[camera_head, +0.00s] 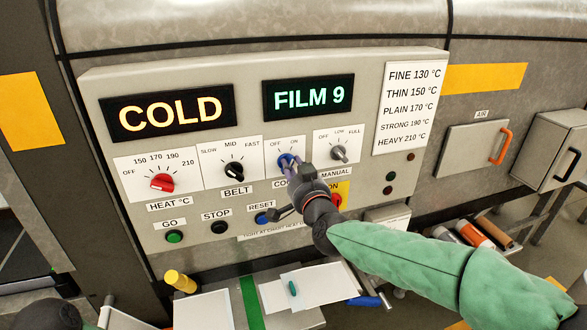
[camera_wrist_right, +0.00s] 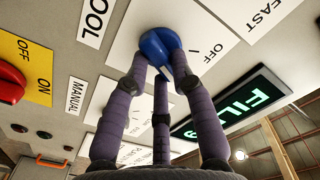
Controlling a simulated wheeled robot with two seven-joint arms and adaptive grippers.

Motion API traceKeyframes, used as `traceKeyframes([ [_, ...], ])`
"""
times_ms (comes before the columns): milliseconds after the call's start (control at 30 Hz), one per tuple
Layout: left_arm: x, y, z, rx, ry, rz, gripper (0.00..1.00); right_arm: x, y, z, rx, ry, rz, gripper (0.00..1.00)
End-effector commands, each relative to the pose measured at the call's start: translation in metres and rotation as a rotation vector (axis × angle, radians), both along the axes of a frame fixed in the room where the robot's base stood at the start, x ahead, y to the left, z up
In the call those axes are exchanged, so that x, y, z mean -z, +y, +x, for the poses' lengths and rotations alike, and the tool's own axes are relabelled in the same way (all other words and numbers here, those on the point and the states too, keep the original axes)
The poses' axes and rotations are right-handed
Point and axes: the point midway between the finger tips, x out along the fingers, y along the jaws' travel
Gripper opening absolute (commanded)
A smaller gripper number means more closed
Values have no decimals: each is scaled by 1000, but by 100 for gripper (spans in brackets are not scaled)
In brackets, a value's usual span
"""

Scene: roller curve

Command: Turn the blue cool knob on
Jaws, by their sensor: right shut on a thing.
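The blue cool knob (camera_head: 284,160) sits on the control panel between the OFF and ON marks, above a partly hidden COOL label. My right gripper (camera_head: 291,168) reaches it from the lower right. In the right wrist view the purple fingers close around the blue knob (camera_wrist_right: 153,46) and touch its sides. A pale strip shows on the knob near the OFF mark, but its exact pointing is hard to tell. The ON mark is hidden in the wrist view. At the lower left of the head view only part of my left arm shows, without fingers.
Close by are the black belt knob (camera_head: 234,171), the grey manual knob (camera_head: 339,153) and the red heat knob (camera_head: 162,183). A red switch (camera_wrist_right: 9,84) on a yellow plate lies beside my right gripper. The lit displays read COLD (camera_head: 170,111) and FILM 9 (camera_head: 308,97).

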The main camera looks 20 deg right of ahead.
Motion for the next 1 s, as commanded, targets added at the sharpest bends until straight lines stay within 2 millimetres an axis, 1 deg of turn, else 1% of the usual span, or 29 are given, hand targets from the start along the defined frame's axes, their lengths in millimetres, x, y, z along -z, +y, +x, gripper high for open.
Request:
traceKeyframes([
  [33, 0, 0, 0, 0, 0, 0, 40, 1, 0, 0, 0, 1, 4, 0],
  [67, 0, 0, 0, 0, 0, 0, 40, 1, 0, 0, 0, 1, 4, 33],
  [100, 0, 0, 0, 0, 0, 0, 40, 0, 0, 0, 0, 1, 4, 45],
  [133, 0, 0, 0, 0, 0, 0, 40, 1, 0, 0, 0, 1, 3, 49],
  [433, 0, 0, 0, 0, 0, 0, 40, 0, 0, 0, 0, 0, 1, 49],
  [567, 0, 0, 0, 0, 0, 0, 40, -1, 0, -5, 0, -1, 1, 49],
  [667, 0, 0, 0, 0, 0, 0, 40, -1, -1, -16, 1, -2, 1, 49],
  [767, 0, 0, 0, 0, 0, 0, 40, -1, -2, -31, 1, -2, 2, 49],
  [1000, 0, 0, 0, 0, 0, 0, 40, -1, -3, -75, 0, -2, 2, 49],
])
